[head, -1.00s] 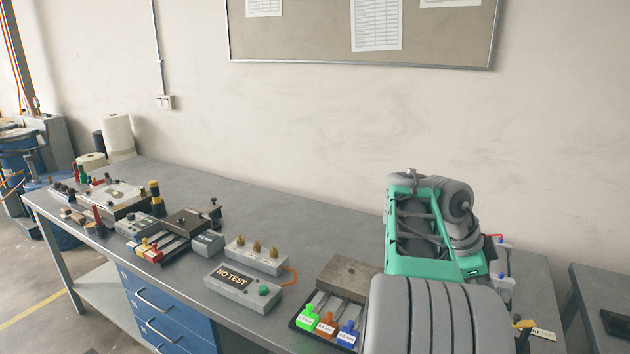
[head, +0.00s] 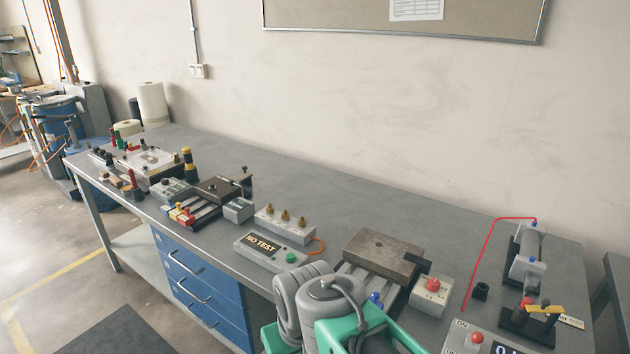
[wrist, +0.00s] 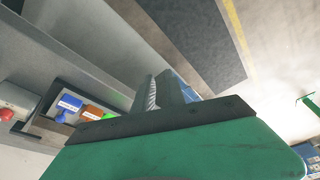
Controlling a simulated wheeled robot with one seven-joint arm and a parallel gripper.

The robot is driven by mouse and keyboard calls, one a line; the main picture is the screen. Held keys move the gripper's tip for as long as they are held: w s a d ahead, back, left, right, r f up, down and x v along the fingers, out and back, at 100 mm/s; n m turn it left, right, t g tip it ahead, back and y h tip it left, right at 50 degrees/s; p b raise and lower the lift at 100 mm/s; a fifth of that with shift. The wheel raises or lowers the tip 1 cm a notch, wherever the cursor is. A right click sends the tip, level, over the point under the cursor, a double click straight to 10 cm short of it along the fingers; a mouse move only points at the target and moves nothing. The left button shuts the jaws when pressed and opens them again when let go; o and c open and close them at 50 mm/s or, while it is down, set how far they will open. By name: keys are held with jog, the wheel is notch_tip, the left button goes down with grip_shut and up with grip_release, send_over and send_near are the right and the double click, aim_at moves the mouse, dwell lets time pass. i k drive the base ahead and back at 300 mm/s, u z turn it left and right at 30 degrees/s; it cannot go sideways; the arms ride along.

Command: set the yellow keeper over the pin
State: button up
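A small yellow piece (head: 545,309), which looks like the keeper, sits on a black stand (head: 514,319) at the right end of the bench in the head view. A dark upright part and a red knob are beside it. I cannot make out the pin or whether the keeper is around it. My arm is at the lower middle of the head view, and my gripper is not visible there. In the wrist view my gripper's fingers (wrist: 165,91) point toward the floor and blue drawers, well away from the keeper. No held object shows, and their opening is unclear.
The grey bench (head: 345,209) carries a NO TEST box (head: 262,246), a brown metal block (head: 384,252), a red-button box (head: 431,293) and a clear cylinder (head: 531,247) with red tubing. The bench's back strip is clear. Coloured tabs (wrist: 91,111) show in the wrist view.

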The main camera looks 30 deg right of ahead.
aim_at(545, 308)
jog(key=z, duration=0.8)
jog(key=k, duration=1.05)
jog(key=z, duration=0.7)
jog(key=i, duration=1.05)
jog(key=z, duration=0.1)
